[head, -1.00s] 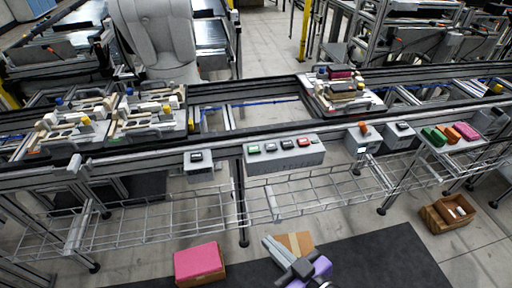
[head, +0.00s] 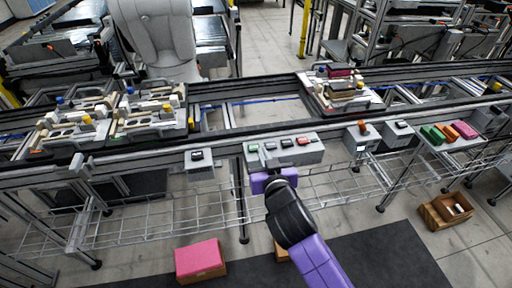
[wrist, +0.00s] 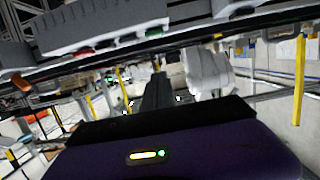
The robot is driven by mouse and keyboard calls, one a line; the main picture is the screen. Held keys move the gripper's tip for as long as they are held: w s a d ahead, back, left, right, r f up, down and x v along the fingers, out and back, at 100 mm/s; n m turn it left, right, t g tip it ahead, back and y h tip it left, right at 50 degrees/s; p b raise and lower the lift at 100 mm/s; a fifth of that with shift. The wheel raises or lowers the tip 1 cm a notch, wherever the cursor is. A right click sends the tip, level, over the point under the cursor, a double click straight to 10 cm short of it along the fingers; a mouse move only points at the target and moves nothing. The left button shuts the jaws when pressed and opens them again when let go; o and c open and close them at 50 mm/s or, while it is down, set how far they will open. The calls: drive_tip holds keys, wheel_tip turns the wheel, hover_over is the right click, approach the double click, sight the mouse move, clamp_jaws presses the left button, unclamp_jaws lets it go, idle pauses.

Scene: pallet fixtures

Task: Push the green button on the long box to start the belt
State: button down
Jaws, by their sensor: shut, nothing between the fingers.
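The long grey box (head: 300,157) is mounted on the near rail of the belt, with a row of buttons on its top. The green button (head: 253,148) is at its left end, beside dark buttons, then a red one (head: 303,141) and a small green one. My gripper (head: 262,155) is shut and empty, its fingers at the front of the box, just right of and below the green button. Contact cannot be told. In the wrist view the dark fingers (wrist: 158,82) point away below the box (wrist: 100,20), and the green button (wrist: 154,31) shows above them.
A small grey box (head: 199,170) with a dark button is to the left. Boxes with an orange button (head: 363,127) and a dark button (head: 399,126) are to the right. A wire shelf (head: 150,220) runs below. A pink-topped box (head: 200,260) is on the floor.

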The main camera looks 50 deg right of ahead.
drive_tip(key=shift+w, duration=0.1)
drive_tip(key=p, duration=0.2)
hover_over(256, 155)
wheel_tip(256, 155, down, 2)
drive_tip(key=shift+a+f, duration=0.1)
wheel_tip(256, 155, down, 2)
drive_tip(key=shift+f, duration=1.15)
